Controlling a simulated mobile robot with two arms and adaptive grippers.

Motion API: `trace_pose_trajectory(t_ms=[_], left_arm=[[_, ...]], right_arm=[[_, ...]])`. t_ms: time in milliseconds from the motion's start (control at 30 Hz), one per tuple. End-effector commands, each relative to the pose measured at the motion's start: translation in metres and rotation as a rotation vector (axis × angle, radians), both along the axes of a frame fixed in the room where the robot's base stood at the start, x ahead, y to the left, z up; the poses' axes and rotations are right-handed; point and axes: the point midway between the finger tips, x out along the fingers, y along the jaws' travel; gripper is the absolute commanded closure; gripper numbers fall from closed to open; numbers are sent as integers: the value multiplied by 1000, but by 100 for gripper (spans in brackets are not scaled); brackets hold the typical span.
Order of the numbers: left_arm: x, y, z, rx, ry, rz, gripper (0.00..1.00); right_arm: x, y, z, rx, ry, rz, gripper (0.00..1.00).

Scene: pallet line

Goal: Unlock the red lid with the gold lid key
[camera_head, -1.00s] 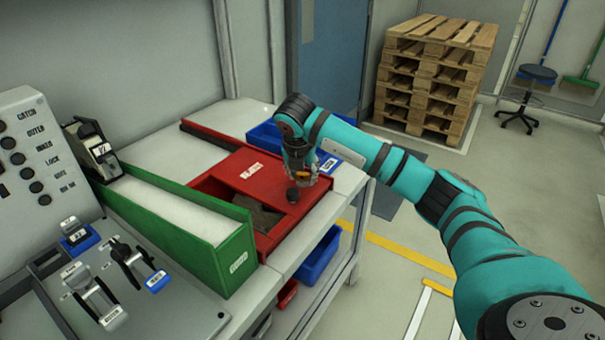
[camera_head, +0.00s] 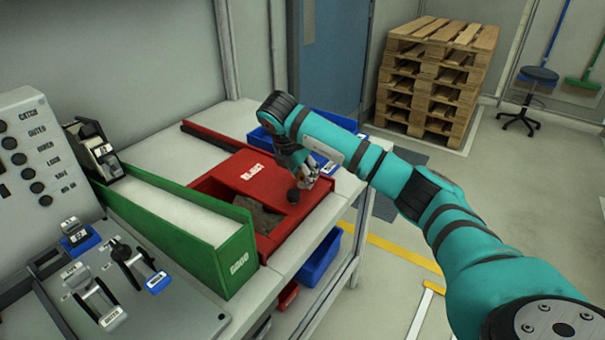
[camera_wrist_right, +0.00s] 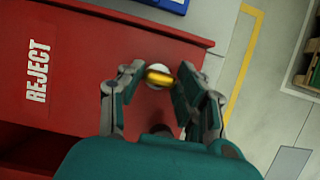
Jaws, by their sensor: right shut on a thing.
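The red lid (camera_head: 258,172), marked REJECT, lies on the red box at the back of the bench; it fills the left of the right wrist view (camera_wrist_right: 70,60). My right gripper (camera_head: 311,180) is low over the lid's right side. In the wrist view its fingers (camera_wrist_right: 155,80) are shut around the small gold lid key (camera_wrist_right: 159,77). A pale round spot shows just behind the key; I cannot tell whether the key is seated in it. A dark round knob (camera_head: 293,195) stands on the lid beside the gripper. My left gripper is out of view.
A green bin (camera_head: 190,230) stands left of the red box. A blue tray (camera_head: 265,140) lies behind it, and another blue bin (camera_head: 320,258) sits below the bench edge. Dark grey pieces (camera_head: 258,215) lie in the box's open front. Pallets (camera_head: 435,80) stand far back.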

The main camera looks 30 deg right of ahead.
Motion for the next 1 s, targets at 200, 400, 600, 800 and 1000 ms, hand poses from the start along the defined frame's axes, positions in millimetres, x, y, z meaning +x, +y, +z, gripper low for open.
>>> trace_pose_trajectory(t_ms=[200, 400, 600, 800, 1000], left_arm=[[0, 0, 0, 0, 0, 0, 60], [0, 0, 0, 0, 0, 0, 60], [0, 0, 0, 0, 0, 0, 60], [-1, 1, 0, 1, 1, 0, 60], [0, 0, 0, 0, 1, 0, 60]], right_arm=[[0, 0, 1, -1, -1, -3, 97], [0, 0, 1, -1, -1, -2, 47], [0, 0, 0, 0, 0, -1, 42], [0, 2, 6, -1, -1, 0, 42], [-4, 14, 38, 0, -5, 2, 42]])
